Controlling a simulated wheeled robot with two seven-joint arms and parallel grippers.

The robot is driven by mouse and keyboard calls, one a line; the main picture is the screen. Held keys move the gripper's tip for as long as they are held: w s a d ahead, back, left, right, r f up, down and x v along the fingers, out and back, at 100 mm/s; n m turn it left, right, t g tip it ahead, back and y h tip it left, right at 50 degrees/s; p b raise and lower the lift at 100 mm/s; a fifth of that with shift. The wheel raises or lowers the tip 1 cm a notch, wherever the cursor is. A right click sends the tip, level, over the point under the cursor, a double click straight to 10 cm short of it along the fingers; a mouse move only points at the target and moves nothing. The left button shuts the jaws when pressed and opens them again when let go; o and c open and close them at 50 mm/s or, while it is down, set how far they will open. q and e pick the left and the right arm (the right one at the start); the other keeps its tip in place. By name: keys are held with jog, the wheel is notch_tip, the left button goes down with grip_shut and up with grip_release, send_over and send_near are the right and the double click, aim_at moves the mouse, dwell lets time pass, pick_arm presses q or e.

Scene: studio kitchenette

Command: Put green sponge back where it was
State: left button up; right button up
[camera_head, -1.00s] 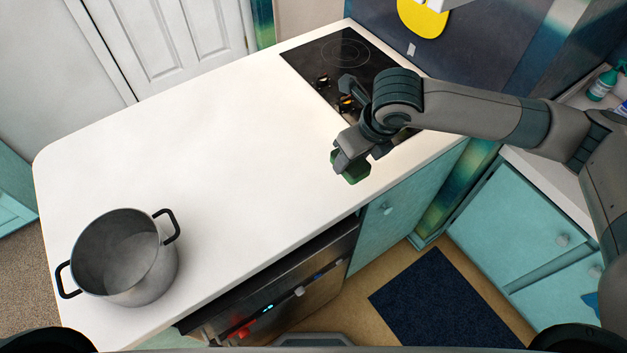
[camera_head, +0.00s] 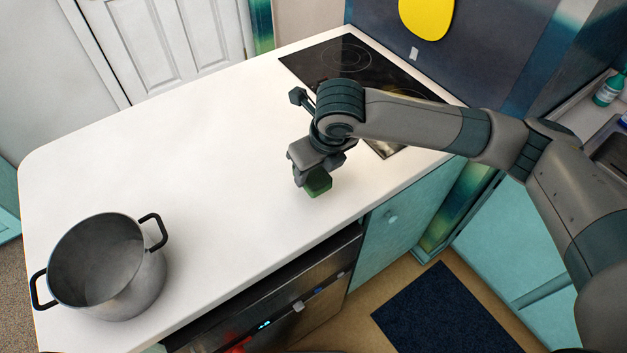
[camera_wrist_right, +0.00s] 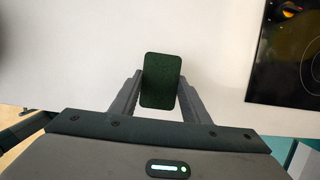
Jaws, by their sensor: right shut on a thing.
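The green sponge (camera_head: 318,183) is in my right gripper (camera_head: 308,180), over the white counter near its front edge. In the right wrist view the dark green sponge (camera_wrist_right: 161,80) sits between the two fingers of the gripper (camera_wrist_right: 160,92), which are shut on its sides. The wrist and fingers hide part of the sponge in the head view. I cannot tell whether its underside touches the counter. My left gripper is not in view.
A steel pot (camera_head: 108,268) with black handles stands at the counter's left end. The black cooktop (camera_head: 347,58) lies behind my right arm. The white counter (camera_head: 190,150) between pot and gripper is clear. An oven (camera_head: 270,310) is below the front edge.

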aim_at(314, 182)
jog(key=shift+f+b, duration=1.85)
jog(key=shift+f, duration=0.15)
jog(key=o, duration=1)
